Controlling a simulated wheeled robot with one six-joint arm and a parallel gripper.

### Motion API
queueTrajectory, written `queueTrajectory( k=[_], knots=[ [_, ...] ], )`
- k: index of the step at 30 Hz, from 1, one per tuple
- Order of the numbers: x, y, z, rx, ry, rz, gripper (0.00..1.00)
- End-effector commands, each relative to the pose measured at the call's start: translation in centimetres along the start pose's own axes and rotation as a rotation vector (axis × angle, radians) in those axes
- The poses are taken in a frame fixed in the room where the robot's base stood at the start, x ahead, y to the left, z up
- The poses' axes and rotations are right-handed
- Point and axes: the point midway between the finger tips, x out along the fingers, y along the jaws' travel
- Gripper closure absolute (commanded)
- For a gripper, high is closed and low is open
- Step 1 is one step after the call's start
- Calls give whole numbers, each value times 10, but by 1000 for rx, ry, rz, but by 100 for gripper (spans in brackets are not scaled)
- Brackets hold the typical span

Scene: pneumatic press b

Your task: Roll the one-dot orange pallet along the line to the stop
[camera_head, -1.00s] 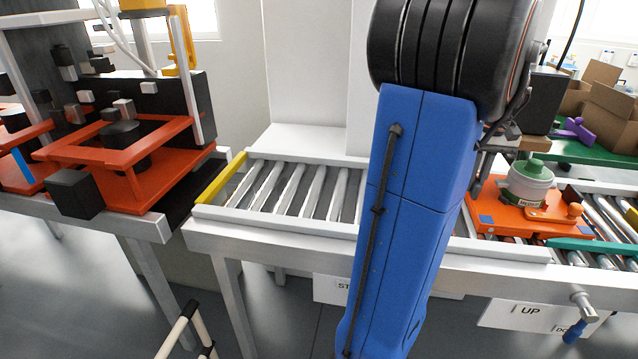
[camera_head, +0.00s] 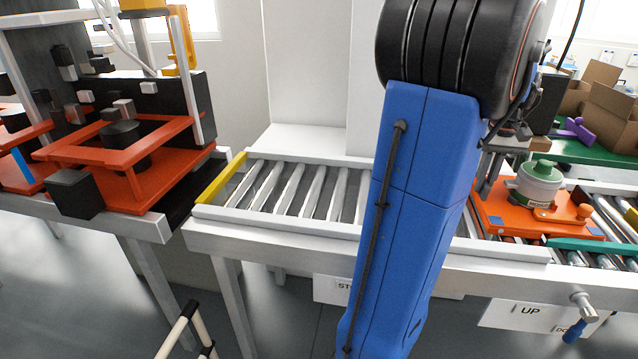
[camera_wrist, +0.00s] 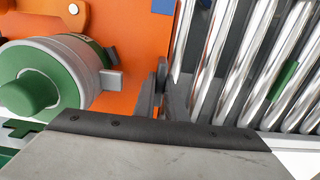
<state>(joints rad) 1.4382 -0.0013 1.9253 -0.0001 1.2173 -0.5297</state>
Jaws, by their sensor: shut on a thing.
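The orange pallet (camera_head: 492,212) lies on the rollers at the right of the head view. It carries a pale pot with a green knobbed lid (camera_head: 540,183) and an orange piece with a round knob (camera_head: 585,212). In the wrist view the pallet (camera_wrist: 135,35) fills the upper left. My gripper (camera_wrist: 160,84) is shut at the pallet's edge, beside the rollers; in the head view its fingers (camera_head: 487,183) are partly hidden by my blue arm. No dot mark can be made out. A yellow bar (camera_head: 222,178) crosses the line's left end.
Bare rollers (camera_head: 300,188) lie left of my arm, between white rails. A teal bar (camera_head: 590,245) lies along the line's front at the right. A press with an orange frame (camera_head: 125,150) stands at the left. A sign reading UP (camera_head: 530,312) hangs below the line, near a blue-handled lever (camera_head: 575,330).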

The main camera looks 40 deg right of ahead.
Motion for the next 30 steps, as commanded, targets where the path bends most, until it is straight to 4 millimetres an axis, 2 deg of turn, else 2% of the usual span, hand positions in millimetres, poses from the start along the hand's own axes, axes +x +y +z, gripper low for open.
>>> queueTrajectory(
  k=[30],
  knots=[
    [0, 50, 0, 1, 1, 1, 100]
  ],
)
